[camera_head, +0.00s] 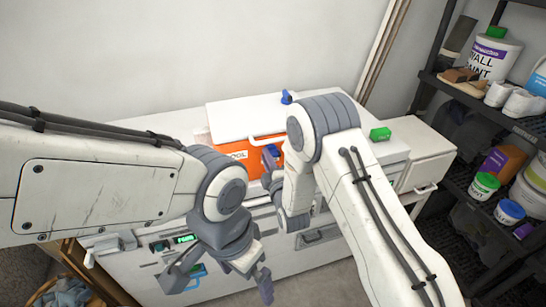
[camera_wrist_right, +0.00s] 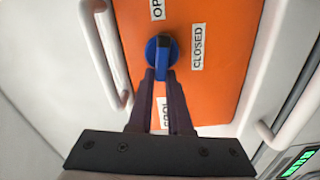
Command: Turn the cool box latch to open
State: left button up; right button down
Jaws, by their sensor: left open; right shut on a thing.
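The cool box (camera_head: 238,150) is orange with a white lid (camera_head: 245,118) and stands on a white cabinet. The blue latch (camera_wrist_right: 161,52) is on its orange front and also shows partly in the head view (camera_head: 271,150). In the right wrist view its bar runs up and down the picture, with OP... lettering (camera_wrist_right: 158,8) above it and a CLOSED label (camera_wrist_right: 198,47) to its right. My right gripper (camera_wrist_right: 163,77) is shut on the latch's near end. My left gripper (camera_head: 222,278) is open and empty, low in front of the cabinet.
White handles (camera_wrist_right: 105,50) flank the orange front. A black shelf (camera_head: 490,115) with paint tubs stands at far right. A basket (camera_head: 75,290) with cloth is at lower left.

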jog(key=shift+f+n, duration=0.3)
jog(key=shift+n, duration=0.4)
jog(key=shift+f+b, duration=0.1)
jog(key=shift+b, duration=0.2)
jog(key=shift+n, duration=0.4)
jog(key=c, duration=0.8)
grip_release()
jog(key=shift+c, duration=0.2)
